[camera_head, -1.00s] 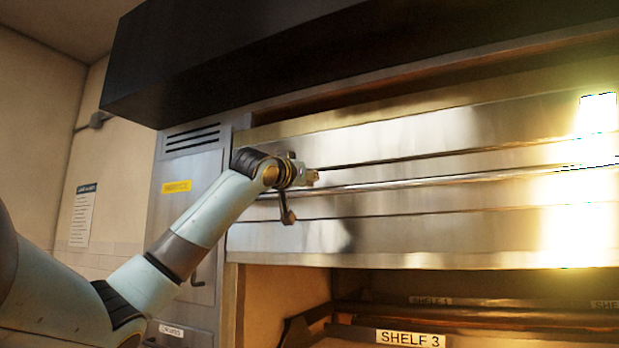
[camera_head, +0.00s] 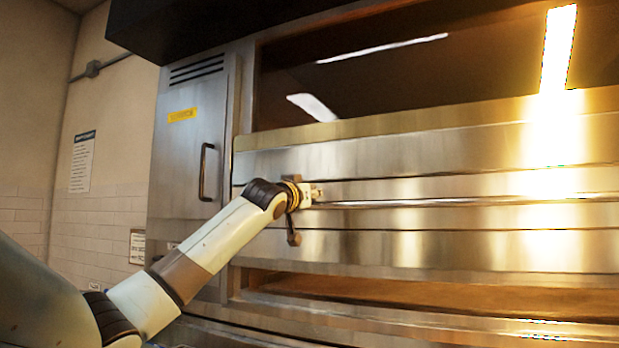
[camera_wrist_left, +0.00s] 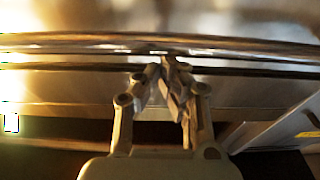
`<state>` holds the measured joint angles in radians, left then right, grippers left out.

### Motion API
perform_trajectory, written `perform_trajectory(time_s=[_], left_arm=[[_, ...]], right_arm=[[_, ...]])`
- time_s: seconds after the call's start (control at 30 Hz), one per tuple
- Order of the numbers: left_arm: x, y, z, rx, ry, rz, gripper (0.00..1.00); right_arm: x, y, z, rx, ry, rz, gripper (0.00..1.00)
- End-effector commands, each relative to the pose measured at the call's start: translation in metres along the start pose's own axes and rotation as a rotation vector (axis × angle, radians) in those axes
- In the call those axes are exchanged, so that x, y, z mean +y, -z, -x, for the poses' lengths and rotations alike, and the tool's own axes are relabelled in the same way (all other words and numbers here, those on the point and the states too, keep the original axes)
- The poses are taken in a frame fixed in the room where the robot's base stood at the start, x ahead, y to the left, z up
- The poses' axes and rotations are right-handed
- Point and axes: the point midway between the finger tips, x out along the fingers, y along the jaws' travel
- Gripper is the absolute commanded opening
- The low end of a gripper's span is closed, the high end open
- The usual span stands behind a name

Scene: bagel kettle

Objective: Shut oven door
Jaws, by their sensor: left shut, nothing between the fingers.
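The oven door (camera_head: 420,245) is a wide, shiny steel panel with a long horizontal bar handle (camera_head: 450,203). A narrow opening (camera_head: 400,290) shows below its lower edge, with brown interior behind. My left gripper (camera_head: 318,193) is at the left end of the door, close to the bar. In the left wrist view my left gripper (camera_wrist_left: 168,62) is shut with nothing between its fingers, and its tips meet the bar (camera_wrist_left: 90,45) or lie just in front of it; I cannot tell if they touch. My right gripper is not in view.
A steel side cabinet (camera_head: 190,140) with a dark handle (camera_head: 206,172) and a yellow label stands left of the door. Above the door is a dark, reflective area (camera_head: 380,75). The tiled wall (camera_head: 105,215) is at far left.

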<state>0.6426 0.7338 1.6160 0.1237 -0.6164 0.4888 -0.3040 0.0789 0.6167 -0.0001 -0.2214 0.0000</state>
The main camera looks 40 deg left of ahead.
Motion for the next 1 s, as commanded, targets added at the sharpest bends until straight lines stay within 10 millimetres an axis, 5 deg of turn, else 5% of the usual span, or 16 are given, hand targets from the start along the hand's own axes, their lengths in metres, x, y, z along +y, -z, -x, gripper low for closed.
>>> perform_trajectory(time_s=[0.03,0.1,0.33,1.0], left_arm=[[0.000,-0.029,0.003,-0.010,0.001,0.000,0.00],[0.000,-0.046,0.005,-0.011,0.001,0.000,0.00],[0.000,-0.083,0.011,-0.006,0.001,0.000,0.00],[-0.001,-0.098,0.013,-0.007,0.002,0.002,0.00]], right_arm=[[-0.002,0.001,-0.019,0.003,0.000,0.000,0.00],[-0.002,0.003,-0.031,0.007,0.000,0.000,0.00],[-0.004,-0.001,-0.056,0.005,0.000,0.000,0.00],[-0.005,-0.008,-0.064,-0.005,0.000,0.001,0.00]])
